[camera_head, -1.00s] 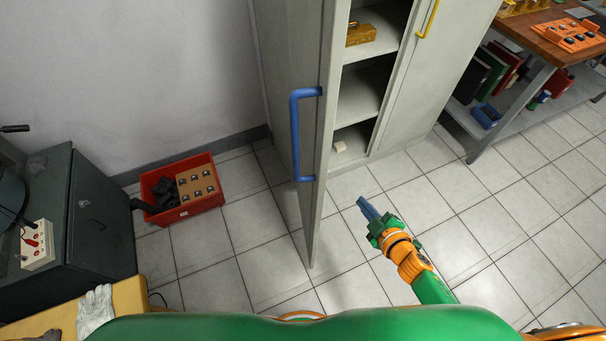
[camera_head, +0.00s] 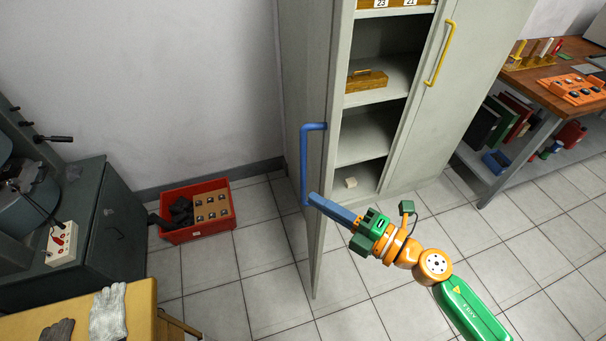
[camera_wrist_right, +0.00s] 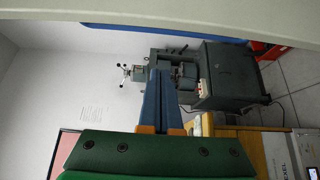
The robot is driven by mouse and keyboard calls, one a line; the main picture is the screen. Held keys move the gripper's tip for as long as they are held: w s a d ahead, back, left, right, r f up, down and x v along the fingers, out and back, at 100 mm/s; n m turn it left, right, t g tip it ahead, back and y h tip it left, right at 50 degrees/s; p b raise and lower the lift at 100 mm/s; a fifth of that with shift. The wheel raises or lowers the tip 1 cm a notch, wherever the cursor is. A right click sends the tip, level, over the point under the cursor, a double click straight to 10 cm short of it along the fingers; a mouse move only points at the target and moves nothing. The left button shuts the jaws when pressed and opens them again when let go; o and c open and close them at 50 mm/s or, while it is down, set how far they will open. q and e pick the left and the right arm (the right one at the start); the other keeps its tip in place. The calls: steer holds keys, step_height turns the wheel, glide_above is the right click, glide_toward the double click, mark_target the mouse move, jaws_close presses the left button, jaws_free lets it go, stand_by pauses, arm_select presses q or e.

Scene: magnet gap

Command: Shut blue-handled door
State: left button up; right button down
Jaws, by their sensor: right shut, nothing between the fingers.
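The blue-handled door (camera_head: 296,95) of the grey cabinet stands open, its edge towards me. Its blue handle (camera_head: 305,165) is on the door's left face. My right gripper (camera_head: 314,200) is shut and empty. Its blue fingers overlap the door's edge in the head view, tips by the handle's lower end; I cannot tell whether they touch. In the right wrist view the closed fingers (camera_wrist_right: 160,95) point up the picture, below a pale panel edge (camera_wrist_right: 210,22) and a blue bar (camera_wrist_right: 160,30) that looks like the handle. My left gripper is not in view.
The cabinet's yellow-handled door (camera_head: 432,90) is shut. A red crate (camera_head: 197,232) stands on the floor left of the door. A workbench (camera_head: 545,90) stands right. Tiled floor before the cabinet is clear.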

mark_target(303, 178)
steer(key=w+a, duration=0.1)
steer(key=w, duration=0.1)
steer(key=w+a, duration=0.1)
steer(key=w, duration=0.1)
steer(key=w+a+p, duration=0.1)
steer(key=w, duration=0.1)
steer(key=shift+w+a, duration=0.15)
steer(key=shift+w, duration=0.1)
steer(key=shift+a, duration=0.1)
